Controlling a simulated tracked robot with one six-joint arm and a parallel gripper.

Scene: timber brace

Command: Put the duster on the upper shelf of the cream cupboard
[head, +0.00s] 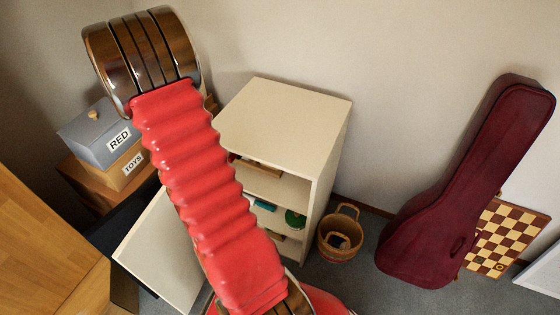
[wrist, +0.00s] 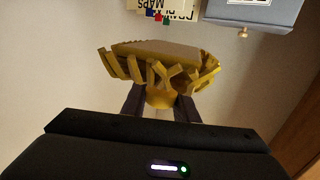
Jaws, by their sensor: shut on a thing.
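The duster (wrist: 170,52), yellow with a fringed edge and a stubby end towards me, shows in the wrist view. My gripper (wrist: 160,98) is shut on that stubby end, with a dark finger on each side. The duster is held up in the air. In the head view my red arm hides the gripper and the duster. The cream cupboard (head: 284,115) stands in the middle of the head view with its door (head: 158,255) open to the left. Its upper shelf (head: 287,187) carries a brown thing (head: 262,168); my arm hides the left part of the shelves.
Lower in the cupboard are a teal thing (head: 265,205) and a green round thing (head: 295,219). A wicker basket (head: 338,243) stands right of it, then a dark red instrument case (head: 450,205) and a chessboard (head: 507,238). Labelled boxes (head: 92,135) stand at the left.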

